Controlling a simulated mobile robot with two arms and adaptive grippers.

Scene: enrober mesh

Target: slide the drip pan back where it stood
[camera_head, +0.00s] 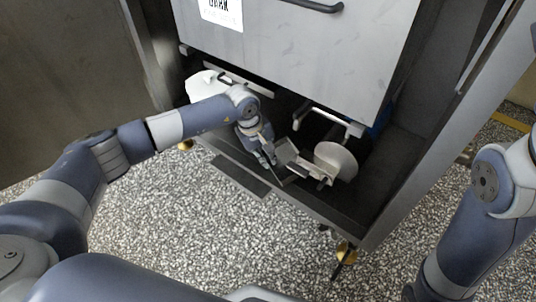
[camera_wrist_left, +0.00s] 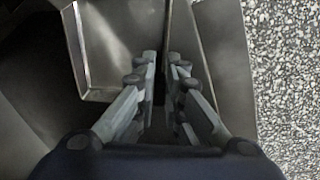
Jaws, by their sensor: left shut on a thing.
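My left arm reaches into the low bay of a steel machine. My left gripper (camera_head: 268,158) is low in the bay near its front edge, with its fingers close together. What looks like the drip pan (camera_head: 287,151) is a small grey metal tray just right of the fingers. In the left wrist view the pan (camera_wrist_left: 115,45) shows a flat bottom and raised rims, left of the fingertips. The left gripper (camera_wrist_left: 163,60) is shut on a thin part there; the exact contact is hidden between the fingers. My right gripper is out of view.
A pale round disc (camera_head: 336,161) and a white bar handle (camera_head: 330,121) are right of the gripper. A white rounded part (camera_head: 203,86) lies behind my forearm. The steel cabinet front (camera_head: 330,50) hangs above. A metal strip (camera_wrist_left: 225,65) borders the speckled floor (camera_wrist_left: 288,80).

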